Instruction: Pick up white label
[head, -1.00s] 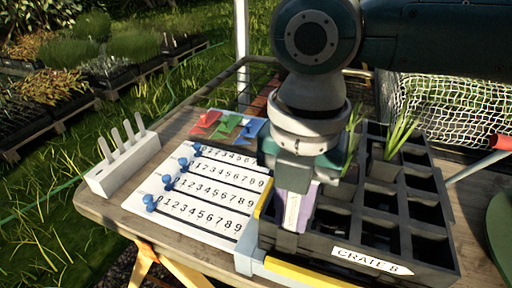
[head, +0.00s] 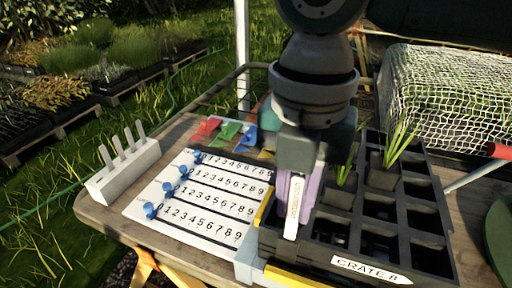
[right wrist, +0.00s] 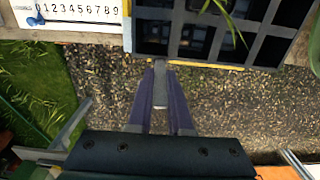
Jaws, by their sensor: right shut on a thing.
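My right gripper (head: 298,195) is shut on a white label (head: 293,208), a narrow upright strip with small dark writing. In the head view they are in front of the left part of the dark crate (head: 440,262). In the right wrist view my right gripper's purple fingers (right wrist: 161,100) are closed around a pale strip, with gravel beyond and the crate's near edge ahead. Several more pale labels (head: 117,145) stand in a white holder (head: 125,172) at the table's left. My left gripper is not in view.
A number board (head: 150,217) with blue pegs lies left of the crate. Red, green and blue cards (head: 228,130) lie behind it. A "CRATE 8" sign (head: 370,270) is on the crate's front. Green plants (head: 398,145) stand in some cells. A netted block (head: 450,95) is behind.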

